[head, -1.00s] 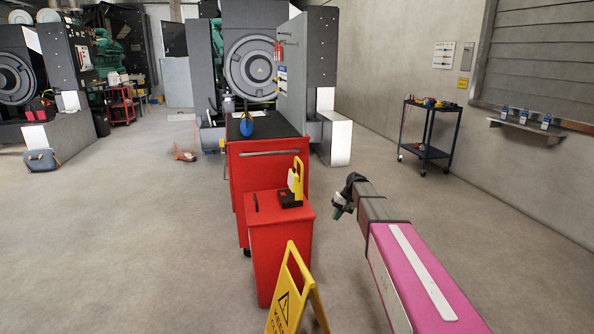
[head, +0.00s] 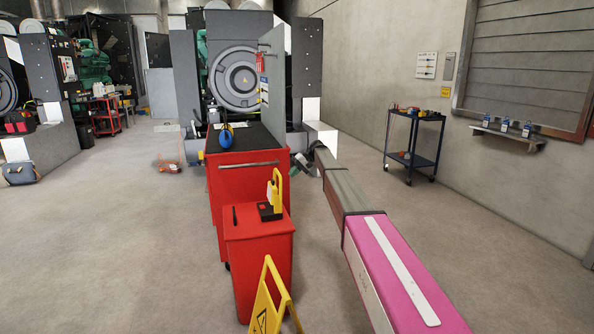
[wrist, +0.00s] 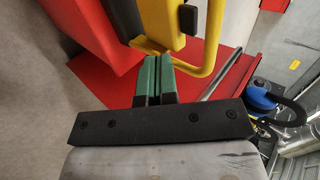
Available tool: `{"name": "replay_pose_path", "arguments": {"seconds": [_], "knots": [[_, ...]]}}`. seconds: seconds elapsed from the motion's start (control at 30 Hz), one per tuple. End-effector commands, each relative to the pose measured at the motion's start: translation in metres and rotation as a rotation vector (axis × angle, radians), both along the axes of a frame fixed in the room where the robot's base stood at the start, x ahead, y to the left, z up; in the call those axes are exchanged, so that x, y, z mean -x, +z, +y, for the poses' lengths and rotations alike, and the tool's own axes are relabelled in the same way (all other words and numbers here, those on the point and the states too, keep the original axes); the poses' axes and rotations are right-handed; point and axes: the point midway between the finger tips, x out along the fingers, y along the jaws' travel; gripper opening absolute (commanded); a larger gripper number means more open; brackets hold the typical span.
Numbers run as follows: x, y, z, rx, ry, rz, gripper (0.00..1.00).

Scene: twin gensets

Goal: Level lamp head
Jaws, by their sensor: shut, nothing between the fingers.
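The lamp (head: 275,190) is yellow with a pale face and a dark base, and stands on the small red cabinet (head: 258,240). Its head looks close to upright in the head view; its exact tilt is hard to tell. My gripper (head: 302,167) appears just right of and above the lamp in the head view, mostly hidden by its small size. In the wrist view, the green fingertips of my gripper (wrist: 154,62) are together with nothing between them. The lamp's yellow frame (wrist: 208,50) and a black knob (wrist: 188,18) are just beyond the fingertips; contact cannot be told.
A larger red tool cabinet (head: 243,195) with a dark top stands behind, with a blue object (head: 225,136) on it. A yellow floor sign (head: 268,305) stands in front. A blue trolley (head: 414,145) is at right. The floor on both sides is mostly clear.

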Motion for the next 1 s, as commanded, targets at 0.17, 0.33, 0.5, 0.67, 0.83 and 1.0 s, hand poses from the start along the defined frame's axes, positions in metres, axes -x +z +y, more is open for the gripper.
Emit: {"name": "replay_pose_path", "arguments": {"seconds": [0.17, 0.33, 0.5, 0.67, 0.83, 1.0], "knots": [[0.009, -0.024, 0.026, 0.0, 0.001, 0.001, 0.0], [0.016, -0.027, 0.048, 0.001, 0.0, -0.002, 0.0], [0.021, -0.025, 0.064, 0.001, 0.0, 0.0, 0.0], [0.022, -0.024, 0.069, 0.001, -0.001, 0.0, 0.0], [0.022, -0.024, 0.069, 0.001, -0.001, 0.0, 0.0], [0.023, -0.024, 0.071, 0.001, -0.001, 0.0, 0.0]]}}
